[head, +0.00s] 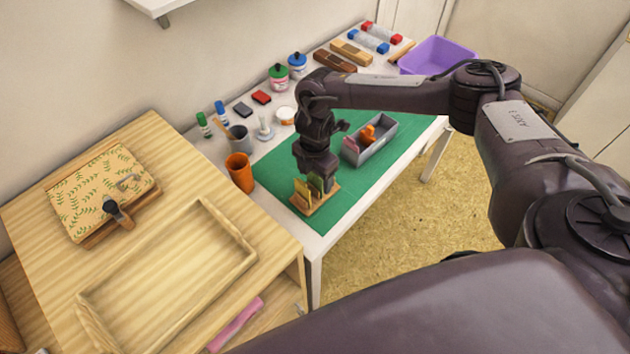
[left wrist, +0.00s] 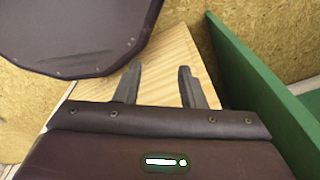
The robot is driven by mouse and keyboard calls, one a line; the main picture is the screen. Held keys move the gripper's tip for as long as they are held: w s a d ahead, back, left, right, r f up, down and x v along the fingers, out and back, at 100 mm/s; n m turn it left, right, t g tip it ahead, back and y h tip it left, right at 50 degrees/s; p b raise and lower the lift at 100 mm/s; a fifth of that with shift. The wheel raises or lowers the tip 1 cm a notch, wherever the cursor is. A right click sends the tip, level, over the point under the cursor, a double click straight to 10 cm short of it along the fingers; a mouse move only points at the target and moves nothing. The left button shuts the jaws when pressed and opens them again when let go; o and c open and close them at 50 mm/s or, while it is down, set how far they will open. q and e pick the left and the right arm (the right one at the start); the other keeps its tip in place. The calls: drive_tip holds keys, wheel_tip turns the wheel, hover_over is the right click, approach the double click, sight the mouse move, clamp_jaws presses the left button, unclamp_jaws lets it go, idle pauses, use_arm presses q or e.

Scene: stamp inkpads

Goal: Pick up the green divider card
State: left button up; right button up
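A small wooden card holder (head: 322,204) stands on the green mat near the table's front corner. A yellow card (head: 302,190) stands upright in it at the left. The green divider card (head: 315,182) stands beside it, partly hidden by my right gripper (head: 325,180). That gripper points down at the holder, its fingertips at the cards' upper part. I cannot tell whether it is open or shut, or touches the green card. In the left wrist view my left gripper (left wrist: 157,78) is open and empty.
A grey tray (head: 376,148) with a pink and an orange item is just right of the holder. An orange cup (head: 240,172) stands at the left. Inkpads, bottles and blocks line the wall. A purple bin (head: 437,54) is at the far end.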

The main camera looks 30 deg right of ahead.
drive_tip(key=c, duration=0.8)
drive_tip(key=shift+r, duration=0.1)
